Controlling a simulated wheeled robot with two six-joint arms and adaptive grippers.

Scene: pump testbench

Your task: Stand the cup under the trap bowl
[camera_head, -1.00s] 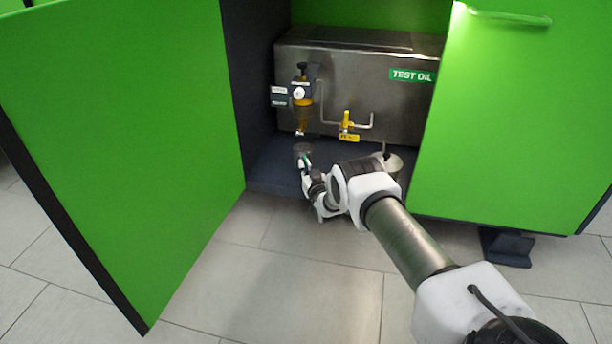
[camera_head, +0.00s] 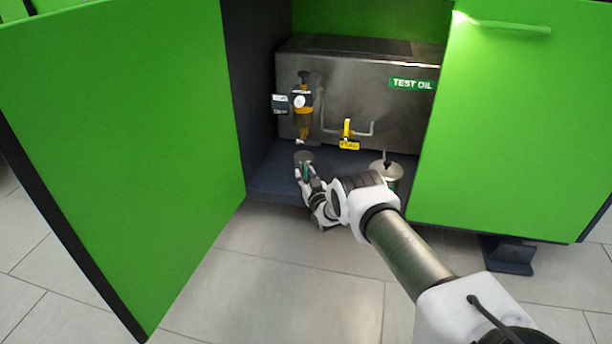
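The trap bowl (camera_head: 304,123) is the amber bowl under a dark filter head, mounted in front of the steel tank inside the open cabinet. A small grey cup (camera_head: 304,156) shows just below the bowl's lower tip, with a gap between them in the picture. My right gripper (camera_head: 304,169) reaches in from the front and appears shut on the cup, which looks upright. The fingers are small and partly hide the cup's lower part, so I cannot tell whether its base touches the cabinet floor. My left gripper is not in view.
The tank (camera_head: 365,90) carries a pipe with a yellow-handled valve (camera_head: 347,130). A metal can (camera_head: 387,171) with a spout stands on the cabinet floor (camera_head: 270,178), right of my gripper. Open green doors (camera_head: 120,150) and (camera_head: 510,120) flank the opening.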

